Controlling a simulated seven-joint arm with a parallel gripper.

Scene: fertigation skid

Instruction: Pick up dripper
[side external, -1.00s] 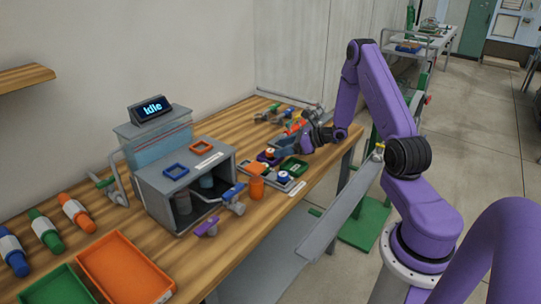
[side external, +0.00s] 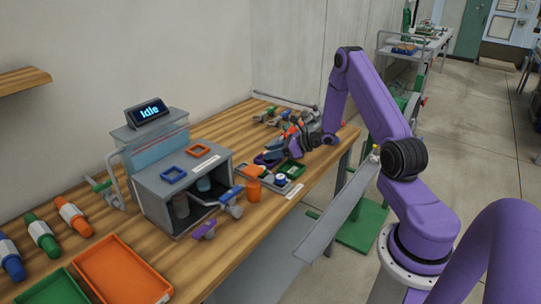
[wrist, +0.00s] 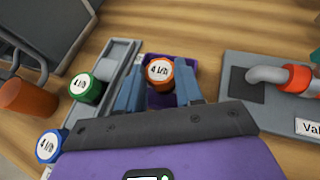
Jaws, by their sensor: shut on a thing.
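An orange dripper (wrist: 160,73) with a white top label sits between the two blue fingers of my gripper (wrist: 158,88) in the wrist view, and the fingers are shut on it. It is at the small purple tray (wrist: 182,62); whether it touches the tray floor cannot be told. A green dripper (wrist: 85,88) and a blue dripper (wrist: 50,146) stand to the left along a grey rack. In the side view my gripper (side external: 274,155) is low over the purple tray (side external: 262,162) and hides the held dripper.
A grey valve block (wrist: 258,78) stands to the right in the wrist view. Several fittings lie behind my gripper.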

